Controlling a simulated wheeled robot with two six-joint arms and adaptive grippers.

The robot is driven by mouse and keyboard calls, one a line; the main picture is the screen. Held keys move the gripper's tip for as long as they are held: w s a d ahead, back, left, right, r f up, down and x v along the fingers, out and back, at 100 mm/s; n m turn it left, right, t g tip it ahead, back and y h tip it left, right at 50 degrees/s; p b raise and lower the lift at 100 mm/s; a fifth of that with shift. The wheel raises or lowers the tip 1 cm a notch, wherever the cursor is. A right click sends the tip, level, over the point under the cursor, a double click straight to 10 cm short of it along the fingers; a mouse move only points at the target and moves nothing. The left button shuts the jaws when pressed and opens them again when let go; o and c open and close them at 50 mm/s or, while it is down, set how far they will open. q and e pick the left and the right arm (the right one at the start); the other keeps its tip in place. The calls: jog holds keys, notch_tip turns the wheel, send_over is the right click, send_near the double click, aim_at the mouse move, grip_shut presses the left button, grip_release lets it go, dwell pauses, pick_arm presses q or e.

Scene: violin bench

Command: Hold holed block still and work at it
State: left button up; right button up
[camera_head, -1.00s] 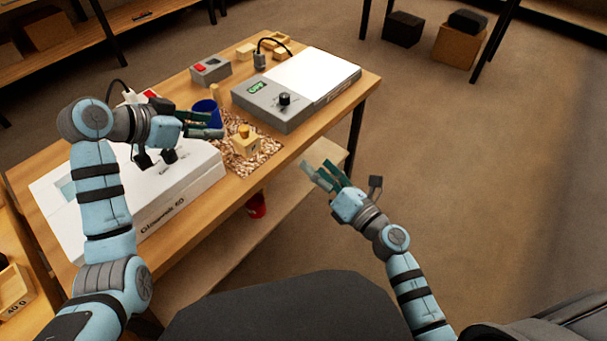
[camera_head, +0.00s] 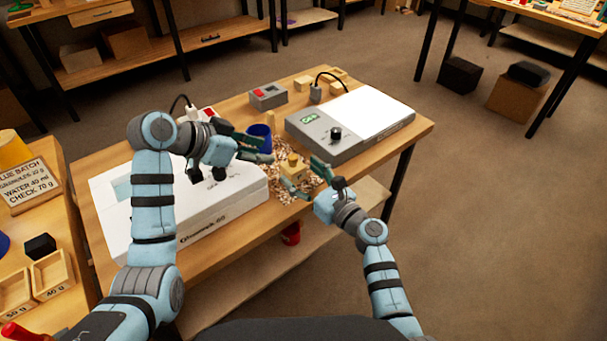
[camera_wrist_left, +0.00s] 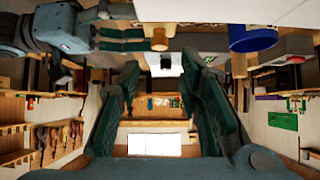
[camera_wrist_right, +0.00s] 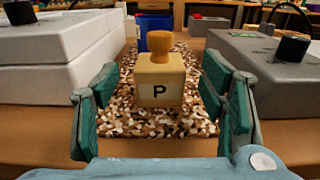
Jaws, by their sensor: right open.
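The holed block (camera_head: 292,168) is a pale wooden cube with an orange-brown peg or knob standing on its top. It sits on a speckled mat (camera_wrist_right: 125,122) on the bench. In the right wrist view the block (camera_wrist_right: 160,83) shows a black letter P, and its hole is hidden. My right gripper (camera_head: 307,179) is open, low, with its fingers to either side of the block's near end; contact is not visible. In the left wrist view the peg (camera_wrist_left: 158,40) shows near my right fingers.
A blue cup (camera_head: 260,136) stands just behind the mat. A white box (camera_head: 215,205) lies left and a grey-and-white device with a knob (camera_head: 335,148) lies right, leaving a narrow lane. A grey box with a red switch (camera_head: 268,96) stands farther back.

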jog(key=c, duration=1.3)
pick_arm(q)
jog(key=shift+o, duration=1.3)
jog(key=shift+r, duration=0.1)
jog(key=w+d+r, duration=0.3)
jog(key=d+r, duration=0.2)
jog(key=r, duration=0.4)
pick_arm(e)
jog(key=shift+a, duration=0.1)
pick_arm(q)
jog(key=n+g+y, duration=0.3)
jog(key=y, duration=0.3)
send_near(292, 157)
pick_arm(e)
jog(key=shift+d, duration=0.3)
pick_arm(q)
jog(key=x, duration=0.9)
pick_arm(e)
jog(key=shift+a, duration=0.2)
pick_arm(q)
grip_shut()
